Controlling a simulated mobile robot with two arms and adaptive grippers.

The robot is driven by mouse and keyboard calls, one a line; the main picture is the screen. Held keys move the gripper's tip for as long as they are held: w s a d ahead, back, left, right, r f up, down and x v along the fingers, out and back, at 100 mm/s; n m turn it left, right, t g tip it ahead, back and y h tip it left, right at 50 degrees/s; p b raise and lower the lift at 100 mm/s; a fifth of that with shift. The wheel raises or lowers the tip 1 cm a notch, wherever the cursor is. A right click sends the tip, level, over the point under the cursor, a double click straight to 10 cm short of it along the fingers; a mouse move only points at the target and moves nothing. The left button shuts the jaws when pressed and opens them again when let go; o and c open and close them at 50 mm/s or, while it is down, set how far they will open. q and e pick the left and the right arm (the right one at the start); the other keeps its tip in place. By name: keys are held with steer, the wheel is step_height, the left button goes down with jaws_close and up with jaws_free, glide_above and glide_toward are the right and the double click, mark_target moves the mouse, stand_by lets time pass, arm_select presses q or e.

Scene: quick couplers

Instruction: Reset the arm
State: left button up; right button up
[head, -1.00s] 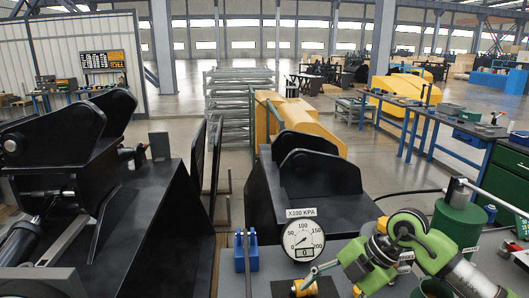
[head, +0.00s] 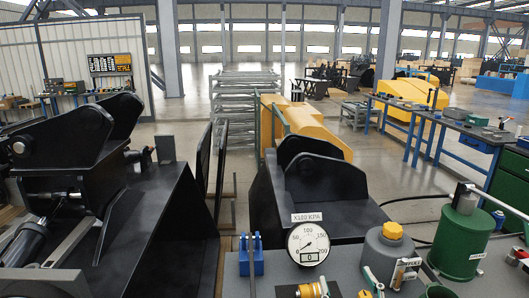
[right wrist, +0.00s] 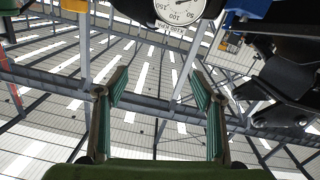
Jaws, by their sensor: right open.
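My right gripper (right wrist: 160,75) shows in the right wrist view with its two green-padded fingers spread apart and nothing between them. Behind the fingers are roof beams and bright strips. In the head view most of my right arm is out of the picture, and at most a small part shows low at the bottom edge. My left gripper is in neither view.
A pressure gauge (head: 308,243) stands on the grey bench, between a blue block (head: 251,257) and a grey jug with a yellow cap (head: 388,252). A green canister (head: 459,240) stands right. Black attachments (head: 320,190) lie behind. The gauge also shows upside down in the wrist view (right wrist: 183,8).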

steer(key=s+d+f+m+g+h, duration=0.1)
steer(key=s+d+f+g, duration=0.1)
steer(key=s+f+g, duration=0.35)
steer(key=s+d+f+m+g+h, duration=0.1)
steer(key=s+d+f+g, duration=0.1)
steer(key=s+f, duration=0.6)
steer(key=s+a+f+n+g+y, duration=0.1)
steer(key=s+f+g, duration=0.2)
steer(key=s+f, duration=0.3)
steer(key=s+a+f+g+y, duration=0.1)
steer(key=s+f+g, duration=0.3)
steer(key=s, duration=0.5)
step_height(320, 180, down, 25)
steer(key=s+d+f+g, duration=0.2)
steer(key=s+d+f, duration=0.1)
steer(key=s+f, duration=1.4)
steer(key=shift+s+f+n+h, duration=0.15)
steer(key=shift+s+n+h, duration=0.2)
steer(key=shift+s, duration=0.3)
steer(key=shift+d, duration=0.1)
